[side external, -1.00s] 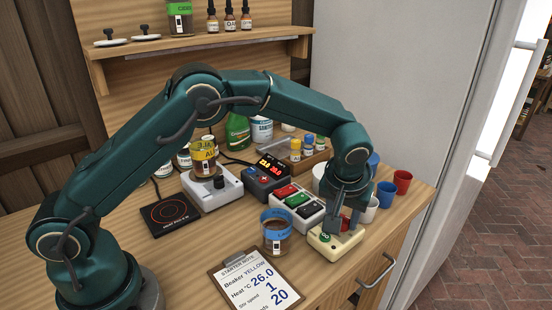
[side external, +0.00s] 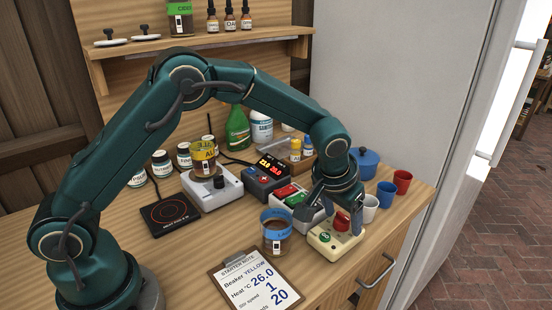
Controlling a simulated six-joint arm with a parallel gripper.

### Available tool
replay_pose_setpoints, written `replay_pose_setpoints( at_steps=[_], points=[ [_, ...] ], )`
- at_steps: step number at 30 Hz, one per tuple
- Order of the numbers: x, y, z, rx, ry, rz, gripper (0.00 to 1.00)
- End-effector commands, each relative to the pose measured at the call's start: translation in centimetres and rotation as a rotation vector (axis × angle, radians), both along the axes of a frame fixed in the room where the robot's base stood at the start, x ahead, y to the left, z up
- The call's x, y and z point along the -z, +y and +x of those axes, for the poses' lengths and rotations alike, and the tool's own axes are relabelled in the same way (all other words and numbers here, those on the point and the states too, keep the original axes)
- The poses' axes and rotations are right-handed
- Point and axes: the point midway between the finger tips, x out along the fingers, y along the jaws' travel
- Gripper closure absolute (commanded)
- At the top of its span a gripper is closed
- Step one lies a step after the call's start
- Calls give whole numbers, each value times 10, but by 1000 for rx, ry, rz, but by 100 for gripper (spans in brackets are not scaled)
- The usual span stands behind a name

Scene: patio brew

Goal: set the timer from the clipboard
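The clipboard (side external: 248,298) lies at the front of the bench. Its note reads beaker YELLOW, heat 26.0, stir speed 1 and, on a partly cut-off line, 20. A cream box (side external: 322,246) with a green button and a red knob (side external: 342,221) stands right of it; no label confirms that it is the timer. My gripper (side external: 335,215) is just above the cream box, its fingers spread, one on each side of the red knob. I cannot tell whether a finger touches the box. Nothing is held.
A beaker with a blue band (side external: 276,232) stands left of the cream box. Behind are a grey button box (side external: 289,194), a lit controller (side external: 268,177), a stirrer with a yellow-banded beaker (side external: 204,158) and a dark hot plate (side external: 171,214). Cups (side external: 386,194) stand at right.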

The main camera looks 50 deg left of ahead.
Motion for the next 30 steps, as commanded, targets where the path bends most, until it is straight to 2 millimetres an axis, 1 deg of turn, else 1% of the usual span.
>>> replay_pose_setpoints(
  at_steps=[9, 11, 18, 21, 24, 30],
  points=[
    [-1, 1, 0, -3, 0, 2, 29],
    [-5, 1, -1, -2, -2, 1, 29],
    [-33, -2, -13, -1, -4, 1, 29],
    [-42, -2, -17, -1, -2, 1, 29],
    [-47, -3, -19, 0, -1, 1, 29],
    [-47, -3, -20, -1, 1, 2, 29]
  ],
)
